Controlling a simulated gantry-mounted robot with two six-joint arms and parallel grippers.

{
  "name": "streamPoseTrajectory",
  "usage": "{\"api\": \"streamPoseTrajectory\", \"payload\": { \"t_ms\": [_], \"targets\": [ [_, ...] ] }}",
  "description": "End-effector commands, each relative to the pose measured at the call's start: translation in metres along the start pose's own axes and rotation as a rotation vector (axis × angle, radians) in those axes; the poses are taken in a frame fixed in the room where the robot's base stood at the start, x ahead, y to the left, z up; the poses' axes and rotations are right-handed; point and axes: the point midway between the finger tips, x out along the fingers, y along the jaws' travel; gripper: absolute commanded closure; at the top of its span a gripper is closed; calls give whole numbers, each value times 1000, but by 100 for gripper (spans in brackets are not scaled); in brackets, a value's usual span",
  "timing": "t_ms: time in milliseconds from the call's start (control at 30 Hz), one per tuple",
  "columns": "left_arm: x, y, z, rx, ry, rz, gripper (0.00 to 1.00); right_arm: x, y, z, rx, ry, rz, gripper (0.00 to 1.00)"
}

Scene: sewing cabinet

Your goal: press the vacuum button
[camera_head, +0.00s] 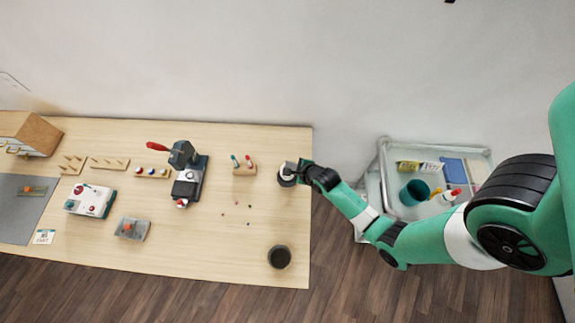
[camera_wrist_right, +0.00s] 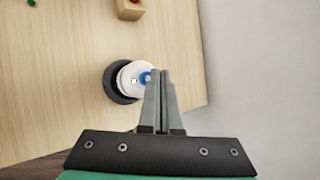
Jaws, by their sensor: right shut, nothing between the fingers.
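The vacuum (camera_head: 286,179) is a small round device, white on top with a dark base, near the right end of the table. In the right wrist view the vacuum (camera_wrist_right: 121,88) shows a blue button (camera_wrist_right: 145,78) on its white top. My right gripper (camera_head: 297,170) is over the vacuum's right side. In the right wrist view the shut fingertips (camera_wrist_right: 159,72) are right beside the blue button and partly cover it; I cannot tell whether they touch it. The fingers hold nothing. My left gripper is not in view.
A dark round cup (camera_head: 279,257) stands at the table's front right. A wooden block with two small bottles (camera_head: 244,169) and several tiny coloured bits (camera_head: 237,212) lie left of the vacuum. A press (camera_head: 188,175) stands further left. A trolley (camera_head: 382,150) stands right of the table.

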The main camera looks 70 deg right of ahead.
Motion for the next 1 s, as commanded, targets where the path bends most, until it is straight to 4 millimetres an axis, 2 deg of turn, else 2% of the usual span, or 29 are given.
{"api": "streamPoseTrajectory", "payload": {
  "t_ms": [567,1000],
  "targets": [
    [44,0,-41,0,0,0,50,-42,-30,30,0,0,0,100],
    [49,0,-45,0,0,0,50,-46,-34,34,0,0,0,100]
  ]
}}
